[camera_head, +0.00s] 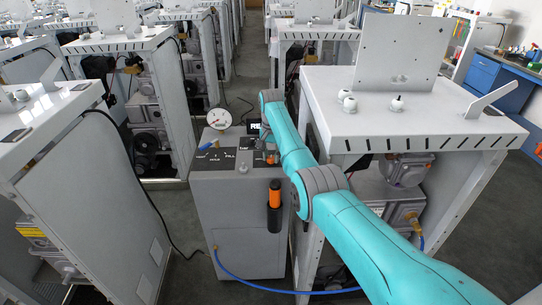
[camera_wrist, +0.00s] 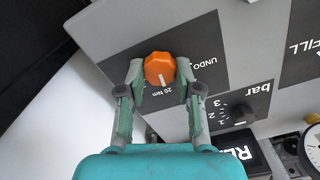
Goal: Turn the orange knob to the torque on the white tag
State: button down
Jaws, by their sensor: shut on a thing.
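The orange knob (camera_wrist: 159,67) sits on a dark label plate in the wrist view. My gripper (camera_wrist: 160,72) is shut on it, with one finger on the left and one on the right. A white line on the knob points down toward the printed "20 Nm" on the plate. "UNDO" is printed to the right of the knob. Other torque marks around it are hidden or not legible. In the head view my arm reaches over the grey dispenser cabinet (camera_head: 213,205), and the fingertips are hard to make out. I cannot make out a white tag with a torque.
A small black bar dial (camera_wrist: 237,112) and a black display with "RE" (camera_wrist: 236,156) lie right of the knob. A round gauge (camera_head: 219,119) stands on the cabinet. An orange-handled tool (camera_head: 274,194) hangs at its front. A white-topped bench (camera_head: 390,121) stands close to the right.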

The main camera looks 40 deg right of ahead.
aim_at(271, 157)
jog(key=shift+m, duration=1.2)
jog(key=c, duration=0.8)
grip_release()
notch_tip(271, 157, up, 12)
